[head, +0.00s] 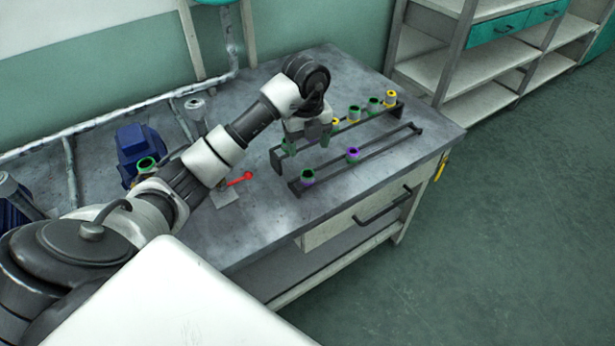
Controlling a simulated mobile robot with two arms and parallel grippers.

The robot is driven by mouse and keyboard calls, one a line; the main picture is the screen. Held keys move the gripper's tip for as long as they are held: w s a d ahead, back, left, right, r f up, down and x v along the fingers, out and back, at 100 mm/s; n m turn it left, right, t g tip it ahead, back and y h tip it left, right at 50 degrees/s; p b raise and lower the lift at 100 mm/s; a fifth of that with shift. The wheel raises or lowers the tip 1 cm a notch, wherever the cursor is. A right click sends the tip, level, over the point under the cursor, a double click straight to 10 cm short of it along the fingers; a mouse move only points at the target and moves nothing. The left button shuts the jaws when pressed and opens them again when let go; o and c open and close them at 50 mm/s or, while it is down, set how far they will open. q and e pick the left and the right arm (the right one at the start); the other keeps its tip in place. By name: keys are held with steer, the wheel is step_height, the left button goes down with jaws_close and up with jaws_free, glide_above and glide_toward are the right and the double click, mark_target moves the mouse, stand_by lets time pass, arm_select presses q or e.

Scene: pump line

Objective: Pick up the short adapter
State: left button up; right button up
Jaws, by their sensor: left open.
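My left gripper (308,145) points down, open, over the left part of the black rack's back rail (277,160). Its two fingers show greenish tips, and nothing shows between them. Small adapters stand along the rack: green ones (354,113) and (373,105) and a yellow one (390,98) on the back rail. A yellow adapter (335,122) is partly hidden beside the gripper. On the front rail (330,172) stand a green and purple adapter (307,177) and a purple one (353,154). I cannot tell which is the short adapter. My right gripper is not in view.
A blue pump (138,147) with a green-rimmed port (147,163) stands at the left of the grey workbench (370,190). A red-handled valve (240,179) lies left of the rack. Pipes run along the back. Shelves (480,70) stand behind right.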

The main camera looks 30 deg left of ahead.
arm_select(q)
glide_above(308, 174)
steer(key=f, duration=0.5)
steer(key=shift+a+f, duration=0.1)
steer(key=shift+a, duration=0.15)
steer(key=shift+d+f, duration=0.2)
steer(key=shift+f, duration=2.5)
steer(key=c, duration=1)
steer(key=shift+r, duration=0.15)
steer(key=shift+c, duration=0.2)
